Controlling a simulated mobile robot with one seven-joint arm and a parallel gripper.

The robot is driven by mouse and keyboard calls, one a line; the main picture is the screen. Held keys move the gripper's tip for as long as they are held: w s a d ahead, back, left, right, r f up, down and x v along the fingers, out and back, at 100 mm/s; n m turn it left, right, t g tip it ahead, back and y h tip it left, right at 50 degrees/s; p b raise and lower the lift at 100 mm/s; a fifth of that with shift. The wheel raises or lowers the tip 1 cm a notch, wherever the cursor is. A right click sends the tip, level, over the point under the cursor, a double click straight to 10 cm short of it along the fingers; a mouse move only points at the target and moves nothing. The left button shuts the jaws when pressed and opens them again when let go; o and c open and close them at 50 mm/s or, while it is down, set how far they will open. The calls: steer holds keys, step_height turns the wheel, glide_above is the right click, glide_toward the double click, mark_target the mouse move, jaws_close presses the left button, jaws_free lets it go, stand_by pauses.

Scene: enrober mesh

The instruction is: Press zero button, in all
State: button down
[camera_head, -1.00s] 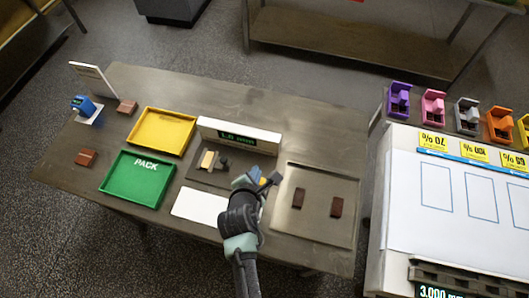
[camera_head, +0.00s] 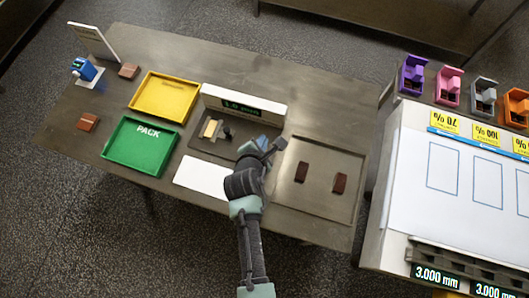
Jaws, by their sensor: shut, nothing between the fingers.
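A gauge with a display box (camera_head: 240,104), whose green digits look like 1.6 mm, stands behind a dark base plate (camera_head: 196,143). A pale yellow block (camera_head: 210,128) and a small black post (camera_head: 227,133) are on the base. My gripper (camera_head: 264,146) is over the right end of the base, just in front of the display box. It is shut and empty; its tips are small and partly hidden by my wrist. I cannot make out a zero button; my gripper covers that end of the base. Contact cannot be told.
A grey tray (camera_head: 318,207) with two dark brown bars lies right of my gripper. A white card (camera_head: 204,184), green PACK tray (camera_head: 116,150) and yellow tray (camera_head: 142,103) lie left. A white machine (camera_head: 396,205) with several coloured holders behind it stands right.

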step_height(320, 180, down, 6)
steer(key=b, duration=0.5)
steer(key=shift+f, duration=0.15)
steer(key=shift+f+b, duration=0.35)
steer(key=shift+f, duration=0.1)
steer(key=shift+f, duration=0.1)
stand_by(1.2)
steer(key=shift+f, duration=0.3)
steer(key=shift+f+b, duration=0.45)
steer(key=shift+f, duration=0.05)
stand_by(0.8)
steer(key=shift+r, duration=0.15)
steer(key=shift+r+p, duration=0.75)
steer(key=shift+p, duration=0.25)
